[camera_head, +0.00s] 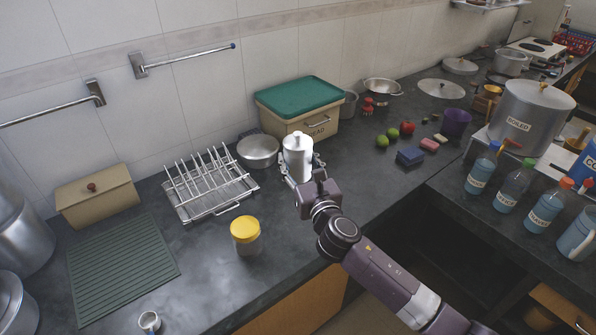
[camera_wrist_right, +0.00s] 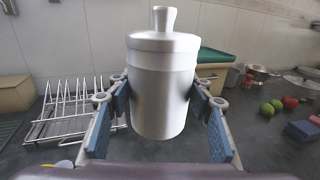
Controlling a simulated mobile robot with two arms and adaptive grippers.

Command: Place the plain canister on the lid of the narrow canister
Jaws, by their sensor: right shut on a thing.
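A pale steel canister (camera_head: 298,160) with a knobbed lid stands upright on the dark counter or just above it; I cannot tell which. It fills the middle of the right wrist view (camera_wrist_right: 162,95). My right gripper (camera_head: 301,172) is shut on it, with its blue-padded fingers (camera_wrist_right: 160,125) on either side of the body. No label shows on it. I cannot tell whether it is the plain or the narrow canister, and no second such canister is clearly visible. My left gripper is not in view.
A dish rack (camera_head: 208,184) and a metal bowl (camera_head: 258,151) stand left of the canister. A green-lidded bread box (camera_head: 300,105) is behind it. A yellow-lidded jar (camera_head: 245,235) stands in front. Fruit and sponges (camera_head: 411,156) lie to the right.

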